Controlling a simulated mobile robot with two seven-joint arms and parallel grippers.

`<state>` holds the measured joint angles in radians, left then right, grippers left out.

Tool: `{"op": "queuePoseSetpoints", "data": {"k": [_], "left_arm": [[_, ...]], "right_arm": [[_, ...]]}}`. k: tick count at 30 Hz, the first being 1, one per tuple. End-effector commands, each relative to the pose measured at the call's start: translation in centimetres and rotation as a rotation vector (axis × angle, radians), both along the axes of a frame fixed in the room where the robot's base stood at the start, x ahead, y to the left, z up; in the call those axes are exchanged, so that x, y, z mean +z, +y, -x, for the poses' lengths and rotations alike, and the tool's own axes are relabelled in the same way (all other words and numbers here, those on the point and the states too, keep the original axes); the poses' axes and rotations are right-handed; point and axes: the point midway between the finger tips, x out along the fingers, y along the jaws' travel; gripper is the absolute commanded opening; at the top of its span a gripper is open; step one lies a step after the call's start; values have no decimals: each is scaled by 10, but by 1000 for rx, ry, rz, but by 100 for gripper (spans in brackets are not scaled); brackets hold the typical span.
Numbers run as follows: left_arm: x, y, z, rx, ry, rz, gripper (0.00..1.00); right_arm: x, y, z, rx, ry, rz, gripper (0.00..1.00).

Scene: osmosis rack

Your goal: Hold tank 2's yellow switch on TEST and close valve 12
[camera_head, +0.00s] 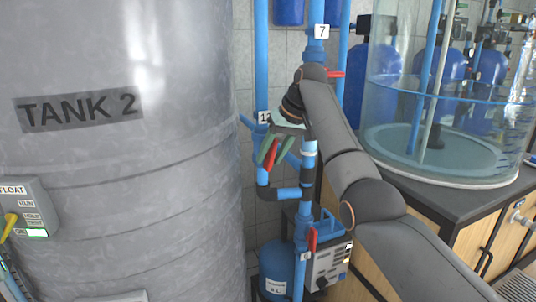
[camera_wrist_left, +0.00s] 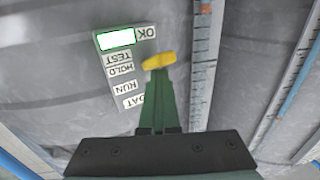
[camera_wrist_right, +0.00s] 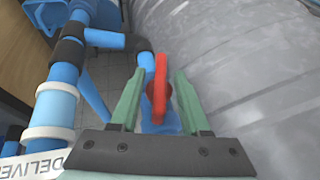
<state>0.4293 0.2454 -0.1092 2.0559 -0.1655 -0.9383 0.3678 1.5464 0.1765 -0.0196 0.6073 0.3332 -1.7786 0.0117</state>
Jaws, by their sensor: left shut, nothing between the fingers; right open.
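The yellow switch (camera_head: 10,222) sits on a grey switch box (camera_head: 36,205) at the left edge of the head view, on tank 2 (camera_head: 150,180). In the left wrist view the yellow switch (camera_wrist_left: 158,62) lies just beyond the tips of my left gripper (camera_wrist_left: 157,82), which is shut and empty; I cannot tell whether they touch. The box's indicator (camera_wrist_left: 116,39) by OK is lit. My right gripper (camera_wrist_right: 157,85) is open around valve 12's red handle (camera_wrist_right: 158,92), one finger on each side. The handle (camera_head: 271,155) runs roughly along its pipe. The 12 label (camera_head: 263,117) is partly hidden.
Blue pipes (camera_head: 262,60) stand close around the right gripper. Another red handle (camera_head: 335,73) is near label 7, and one (camera_head: 312,239) is lower down. A glass tank (camera_head: 430,150) of water stands on the counter at right.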

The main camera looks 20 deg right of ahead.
Motion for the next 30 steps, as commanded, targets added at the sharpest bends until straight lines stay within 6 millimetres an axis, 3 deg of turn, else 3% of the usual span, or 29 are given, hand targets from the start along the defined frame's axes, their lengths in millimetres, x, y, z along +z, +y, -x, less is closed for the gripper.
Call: {"op": "queuePoseSetpoints", "data": {"k": [1, 8, 21, 30], "left_arm": [[-10, -1, -2, -2, 26, 3, 0], [-10, -1, -2, -2, 26, 3, 0], [-10, -1, -2, -2, 26, 3, 0], [-10, -1, -2, -2, 26, 3, 0]], "right_arm": [[-1, 0, 0, 0, 1, 0, 46], [8, -2, 3, 0, -1, 0, 46], [85, -23, 38, -1, -4, -1, 46], [108, -29, 49, -1, -2, 0, 46]]}}
